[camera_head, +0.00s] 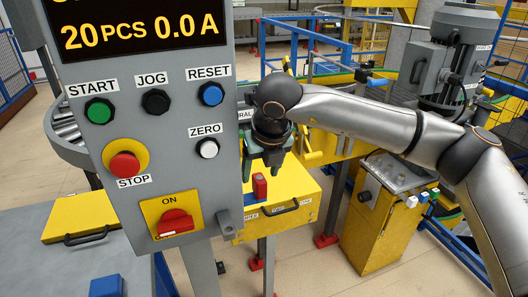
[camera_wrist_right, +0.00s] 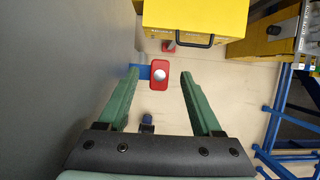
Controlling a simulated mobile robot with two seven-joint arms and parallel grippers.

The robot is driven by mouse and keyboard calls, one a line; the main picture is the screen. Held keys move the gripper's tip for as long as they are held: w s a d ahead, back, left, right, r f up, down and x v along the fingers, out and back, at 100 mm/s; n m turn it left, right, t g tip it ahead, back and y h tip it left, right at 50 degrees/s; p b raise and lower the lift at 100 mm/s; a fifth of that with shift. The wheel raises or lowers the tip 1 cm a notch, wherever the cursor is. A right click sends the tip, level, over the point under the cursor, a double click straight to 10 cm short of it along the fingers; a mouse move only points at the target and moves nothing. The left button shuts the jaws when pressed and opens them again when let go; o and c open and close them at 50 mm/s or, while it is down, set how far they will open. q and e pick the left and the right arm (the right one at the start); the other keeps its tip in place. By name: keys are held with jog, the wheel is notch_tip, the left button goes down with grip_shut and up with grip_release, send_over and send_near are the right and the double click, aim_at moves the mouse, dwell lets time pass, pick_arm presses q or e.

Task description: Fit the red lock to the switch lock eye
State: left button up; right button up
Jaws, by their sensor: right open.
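The red lock (camera_head: 260,186) shows in the head view just right of the grey control panel, in front of a yellow box. In the right wrist view the red lock (camera_wrist_right: 160,84) is a rounded red block with a pale round spot, beside a blue piece. My right gripper (camera_head: 262,164) points down just above it. In the wrist view its green fingers (camera_wrist_right: 159,72) are apart, with the lock showing between their tips. The red switch (camera_head: 174,222) sits on a yellow ON plate low on the panel. A grey lug (camera_head: 228,221) juts from the panel's lower right edge; I cannot tell whether this is the lock eye.
The control panel (camera_head: 135,145) stands close left of my right gripper. A yellow box with a handle (camera_head: 290,190) is behind the lock, and it also shows in the wrist view (camera_wrist_right: 190,18). A yellow cabinet (camera_head: 378,222) stands right. Another yellow lid (camera_head: 90,214) lies left.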

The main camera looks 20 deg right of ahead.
aim_at(259, 177)
jog(key=shift+x, duration=1.9)
jog(key=shift+c, duration=0.3)
grip_shut()
jog(key=shift+o, duration=0.3)
grip_release()
jog(key=shift+r, duration=0.15)
jog(key=b+v, duration=0.1)
jog(key=v, duration=1.1)
jog(key=shift+b, duration=0.3)
jog(key=shift+s+r, duration=0.1)
